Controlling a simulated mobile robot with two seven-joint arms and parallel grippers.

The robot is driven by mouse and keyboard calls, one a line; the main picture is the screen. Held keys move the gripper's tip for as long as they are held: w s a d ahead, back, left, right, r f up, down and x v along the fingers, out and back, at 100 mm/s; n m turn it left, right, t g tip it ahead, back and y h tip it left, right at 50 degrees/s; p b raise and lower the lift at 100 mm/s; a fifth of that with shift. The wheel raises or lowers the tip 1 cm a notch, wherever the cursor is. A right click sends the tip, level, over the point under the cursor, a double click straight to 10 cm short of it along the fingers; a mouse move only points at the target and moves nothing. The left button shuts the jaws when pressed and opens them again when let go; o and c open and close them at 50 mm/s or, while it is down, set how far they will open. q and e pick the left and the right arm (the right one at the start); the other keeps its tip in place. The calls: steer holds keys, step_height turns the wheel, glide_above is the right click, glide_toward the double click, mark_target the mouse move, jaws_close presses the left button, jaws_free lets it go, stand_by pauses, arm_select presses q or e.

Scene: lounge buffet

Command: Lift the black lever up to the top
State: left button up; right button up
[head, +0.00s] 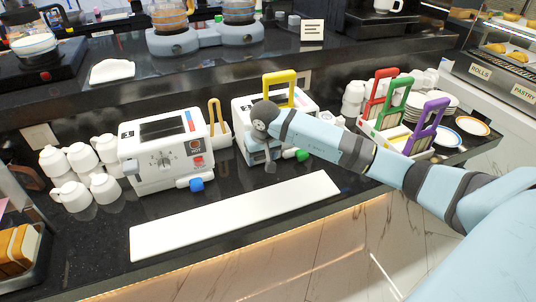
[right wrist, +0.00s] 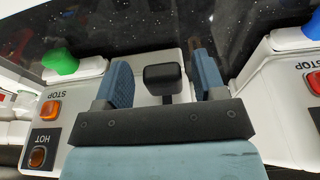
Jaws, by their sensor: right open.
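The black lever (right wrist: 162,78) has a dark block-shaped knob and shows in the right wrist view, between the two blue finger pads. My right gripper (right wrist: 164,70) is open, with one finger on each side of the lever and gaps visible between the pads and the knob. In the head view my right gripper (head: 261,153) is at the front of the middle white toaster (head: 240,107), below its yellow-handled rack (head: 279,84). My arm and wrist hide much of that toaster's front there. My left gripper is not in view.
A second white toaster (head: 153,178) with a blue knob (head: 197,184) stands to the left. A green knob (right wrist: 60,62) is beside the gripper. A long white board (head: 235,217) lies along the counter front. White cups (head: 82,157) stand far left; colored racks (head: 397,99) stand right.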

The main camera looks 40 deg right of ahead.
steer(key=c, duration=0.9)
steer(key=shift+r+p, duration=1.6)
steer(key=shift+r, duration=1.8)
steer(key=shift+c, duration=0.2)
steer(key=o, duration=1.1)
steer(key=shift+c, duration=0.2)
steer(key=shift+o, duration=0.2)
steer(key=shift+r, duration=0.1)
step_height(320, 180, up, 8)
steer(key=p, duration=0.3)
steer(key=shift+s+p, duration=0.35)
steer(key=shift+p, duration=0.05)
